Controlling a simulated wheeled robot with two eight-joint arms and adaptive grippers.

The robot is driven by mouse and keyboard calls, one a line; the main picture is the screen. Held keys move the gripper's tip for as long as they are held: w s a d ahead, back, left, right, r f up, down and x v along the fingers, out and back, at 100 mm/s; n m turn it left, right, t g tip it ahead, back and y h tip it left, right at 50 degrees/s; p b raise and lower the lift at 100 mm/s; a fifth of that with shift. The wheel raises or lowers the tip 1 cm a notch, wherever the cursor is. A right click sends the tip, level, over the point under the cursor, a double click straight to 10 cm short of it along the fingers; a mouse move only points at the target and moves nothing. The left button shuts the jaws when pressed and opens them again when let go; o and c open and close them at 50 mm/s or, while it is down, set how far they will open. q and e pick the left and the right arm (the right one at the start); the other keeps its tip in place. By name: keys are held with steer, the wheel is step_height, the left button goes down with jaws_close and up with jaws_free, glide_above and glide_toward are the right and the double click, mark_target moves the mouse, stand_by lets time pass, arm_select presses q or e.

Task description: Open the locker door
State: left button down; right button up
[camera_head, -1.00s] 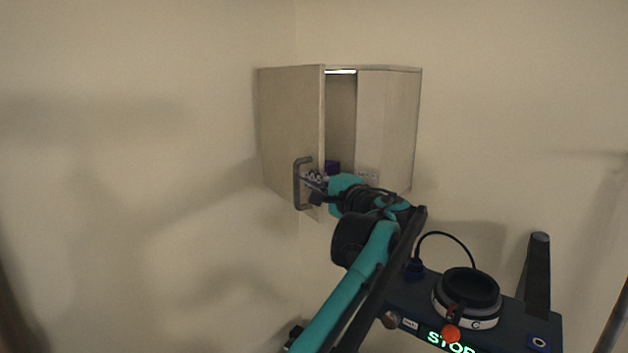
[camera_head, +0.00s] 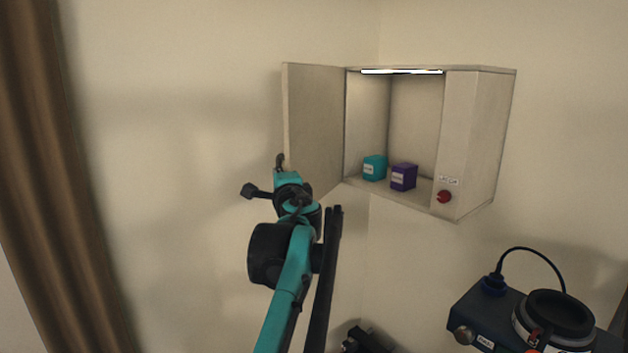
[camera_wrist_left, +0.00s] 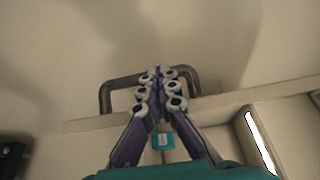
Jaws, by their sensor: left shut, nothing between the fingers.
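The pale locker door (camera_head: 315,125) stands wide open to the left of the locker (camera_head: 478,140), so the lit inside shows. The dark door handle (camera_wrist_left: 122,84) crosses the left wrist view; in the head view a bit of it (camera_head: 280,160) shows past the door's left edge. My left gripper (camera_wrist_left: 158,76) is shut and empty, its fingertips overlapping the handle in the picture; I cannot tell whether they touch it. In the head view the arm's end hides the fingertips. My right gripper is not in view.
Inside the locker stand a teal box (camera_head: 374,167) and a purple box (camera_head: 403,176). A red knob (camera_head: 444,196) is on the front panel. A dark device (camera_head: 478,322) with a ring on top is at lower right. A brown curtain (camera_head: 60,200) hangs at left.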

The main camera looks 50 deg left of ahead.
arm_select(q)
steer(key=shift+s+a, duration=0.15)
steer(key=shift+a, duration=2.05)
steer(key=shift+s+a, duration=0.15)
steer(key=shift+a, duration=2)
steer(key=shift+s+a, duration=0.15)
steer(key=shift+a, duration=2.05)
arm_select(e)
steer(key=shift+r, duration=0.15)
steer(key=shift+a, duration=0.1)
